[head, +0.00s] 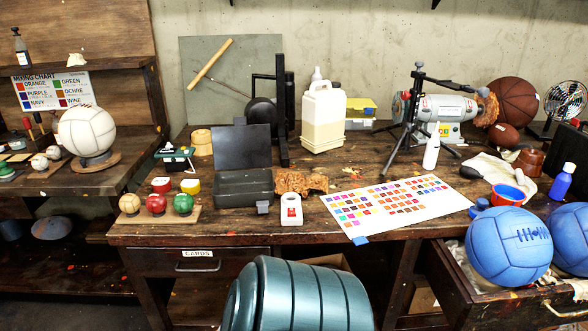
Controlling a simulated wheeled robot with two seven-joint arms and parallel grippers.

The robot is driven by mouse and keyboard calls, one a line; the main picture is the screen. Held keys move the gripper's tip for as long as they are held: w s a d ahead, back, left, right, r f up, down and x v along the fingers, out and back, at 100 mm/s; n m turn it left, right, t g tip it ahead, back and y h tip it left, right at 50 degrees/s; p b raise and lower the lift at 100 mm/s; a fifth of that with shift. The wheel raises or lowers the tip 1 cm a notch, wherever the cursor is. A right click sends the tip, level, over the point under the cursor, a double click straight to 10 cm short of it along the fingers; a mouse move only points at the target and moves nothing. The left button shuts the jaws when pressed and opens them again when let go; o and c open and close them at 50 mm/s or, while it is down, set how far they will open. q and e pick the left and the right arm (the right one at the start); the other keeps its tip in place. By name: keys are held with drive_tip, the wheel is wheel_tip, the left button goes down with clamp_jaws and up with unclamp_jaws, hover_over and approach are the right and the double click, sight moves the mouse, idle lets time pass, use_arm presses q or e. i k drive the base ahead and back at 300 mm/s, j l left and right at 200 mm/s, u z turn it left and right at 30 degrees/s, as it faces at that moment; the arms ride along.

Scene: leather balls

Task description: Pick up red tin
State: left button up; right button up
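A small red tin (161,185) with a pale top stands on the dark wooden workbench (240,222), at the left. A yellow tin (190,186) stands just to its right. A larger red container (507,195) with a blue inside stands far right. Neither of my grippers is in view.
A dark open case (243,188) lies right of the tins. A green-and-white item (175,157) stands behind them. A teal ribbed rounded object (298,295) stands before the bench. An open drawer (490,300) with blue balls (508,246) juts out at right.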

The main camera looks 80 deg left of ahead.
sight(160, 185)
drive_tip(key=u, duration=3.6)
drive_tip(key=i+j+z, duration=0.25)
drive_tip(key=i+z, duration=0.15)
drive_tip(key=i, duration=0.15)
drive_tip(key=i+j+z, duration=0.4)
drive_tip(key=i+l, duration=0.05)
drive_tip(key=i, duration=0.05)
